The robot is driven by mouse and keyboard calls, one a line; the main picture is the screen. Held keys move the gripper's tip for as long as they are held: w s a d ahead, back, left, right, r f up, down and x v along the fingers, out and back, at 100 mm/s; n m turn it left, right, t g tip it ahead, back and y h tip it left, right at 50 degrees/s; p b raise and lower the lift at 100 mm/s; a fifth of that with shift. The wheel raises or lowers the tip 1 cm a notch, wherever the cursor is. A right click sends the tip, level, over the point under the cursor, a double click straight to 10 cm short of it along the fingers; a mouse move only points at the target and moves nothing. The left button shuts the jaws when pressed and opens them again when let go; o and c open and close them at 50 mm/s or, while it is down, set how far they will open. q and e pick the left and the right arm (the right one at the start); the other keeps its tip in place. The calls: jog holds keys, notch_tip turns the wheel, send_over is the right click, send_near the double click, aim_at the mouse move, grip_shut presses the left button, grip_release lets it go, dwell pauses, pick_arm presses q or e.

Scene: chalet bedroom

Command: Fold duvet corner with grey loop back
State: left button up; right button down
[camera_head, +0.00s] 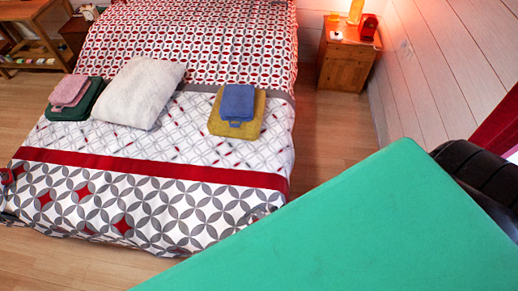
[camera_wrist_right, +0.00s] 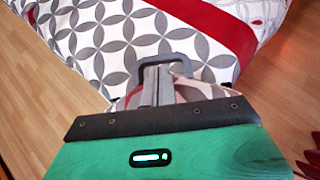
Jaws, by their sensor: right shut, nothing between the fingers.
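The duvet (camera_head: 160,200) lies flat over the bed, white with a grey and red pattern and a red band. Its near right corner hangs at the bed's foot, partly hidden by my green right arm. In the right wrist view, the grey loop (camera_wrist_right: 183,59) arches at the duvet corner around the tips of my right gripper (camera_wrist_right: 157,85). The fingers are shut with nothing held between them. I cannot tell whether they pass through the loop or lie over it. A small grey piece (camera_head: 262,211) shows at the duvet's edge in the head view. My left gripper is out of view.
A white cushion (camera_head: 138,92), a blue towel (camera_head: 238,102) on a yellow one (camera_head: 217,124), and a pink towel (camera_head: 69,91) on a dark green one (camera_head: 75,110) lie on the bed. A wooden nightstand (camera_head: 346,66) stands at the back right. Floor is clear right of the bed.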

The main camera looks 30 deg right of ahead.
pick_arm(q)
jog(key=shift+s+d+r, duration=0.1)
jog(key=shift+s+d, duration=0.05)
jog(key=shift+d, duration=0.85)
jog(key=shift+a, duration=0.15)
